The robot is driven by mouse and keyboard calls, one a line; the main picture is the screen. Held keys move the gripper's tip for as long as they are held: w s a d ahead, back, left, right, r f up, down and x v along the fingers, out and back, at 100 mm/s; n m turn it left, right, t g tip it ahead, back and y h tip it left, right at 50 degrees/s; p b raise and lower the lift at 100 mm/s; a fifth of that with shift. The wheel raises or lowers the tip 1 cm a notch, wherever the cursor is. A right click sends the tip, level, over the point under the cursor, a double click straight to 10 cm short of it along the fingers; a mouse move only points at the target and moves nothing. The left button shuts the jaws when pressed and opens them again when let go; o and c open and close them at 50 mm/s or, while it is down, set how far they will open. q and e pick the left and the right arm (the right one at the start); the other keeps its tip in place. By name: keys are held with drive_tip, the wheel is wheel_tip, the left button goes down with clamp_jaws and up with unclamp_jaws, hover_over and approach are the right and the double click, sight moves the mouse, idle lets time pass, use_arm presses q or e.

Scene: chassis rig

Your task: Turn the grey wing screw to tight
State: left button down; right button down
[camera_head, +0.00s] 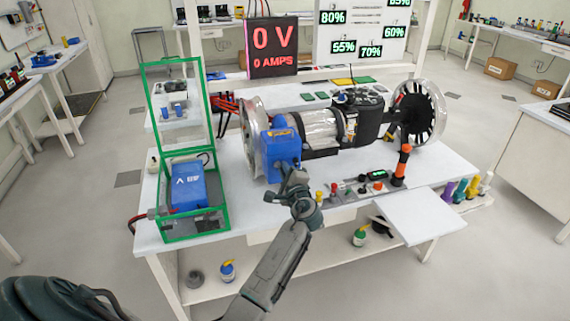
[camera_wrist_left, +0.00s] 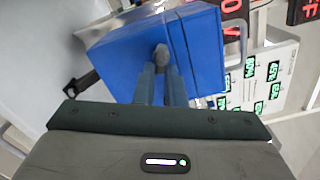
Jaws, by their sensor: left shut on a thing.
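A blue box (camera_head: 281,145) is mounted at the left end of the chassis rig (camera_head: 322,128) on the white table. It fills the middle of the left wrist view (camera_wrist_left: 115,55). A grey wing screw (camera_wrist_left: 161,54) sits on the box face that looks toward my wrist. My left gripper (camera_wrist_left: 161,72) reaches up to this face and is shut on the wing screw, with the two fingertips close together around it. In the head view my left gripper (camera_head: 293,176) is just below the blue box, and the screw is hidden there. My right gripper is not in view.
A green-framed case (camera_head: 200,226) with a blue battery-like block (camera_head: 190,187) stands left of the rig. Small coloured knobs (camera_head: 333,188) line the front edge right of my gripper. A red display (camera_head: 272,48) behind reads 0 V, 0 AMPS.

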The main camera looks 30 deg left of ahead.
use_arm(q)
drive_tip(key=shift+s+a+f+m+p, duration=0.15)
drive_tip(key=shift+m+p, duration=1.5)
drive_tip(key=shift+m, duration=0.5)
drive_tip(key=shift+s+a+f+m+p, duration=0.1)
drive_tip(key=shift+s+f+m+p, duration=0.1)
drive_tip(key=shift+m+p, duration=1.75)
drive_tip(key=shift+s+a+f+m+p, duration=0.15)
drive_tip(key=shift+m+p, duration=1.25)
drive_tip(key=shift+m, duration=1.3)
drive_tip(key=c, duration=1.5)
unclamp_jaws()
drive_tip(key=b+v, duration=0.3)
drive_tip(key=v, duration=0.7)
drive_tip(key=shift+s+d, duration=0.25)
drive_tip(key=shift+d, duration=0.05)
